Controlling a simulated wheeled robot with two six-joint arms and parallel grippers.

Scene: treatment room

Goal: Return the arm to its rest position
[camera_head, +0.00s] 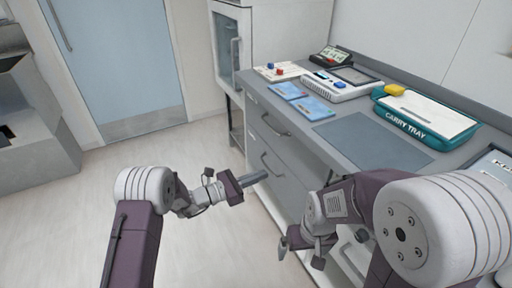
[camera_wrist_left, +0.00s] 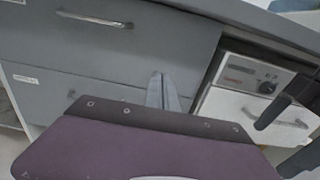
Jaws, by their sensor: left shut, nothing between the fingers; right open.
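My left gripper (camera_head: 254,178) is held in front of the grey drawer cabinet in the head view, below the counter top. Its fingers are shut with nothing between them. The shut fingers also show in the left wrist view (camera_wrist_left: 163,92), against the drawer fronts. My right gripper (camera_head: 299,250) hangs low at the right, in front of the cabinet, and points downward to the left. It is open and holds nothing visible. Part of the right forearm is hidden behind its large upper joint.
The counter holds a teal carry tray (camera_head: 430,112) with a yellow object (camera_head: 394,90), a grey mat (camera_head: 371,142), two blue packets (camera_head: 301,99), a white device (camera_head: 340,84) and a white board (camera_head: 281,71). The drawer cabinet (camera_head: 268,137) stands close. The floor (camera_head: 50,225) at left is clear.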

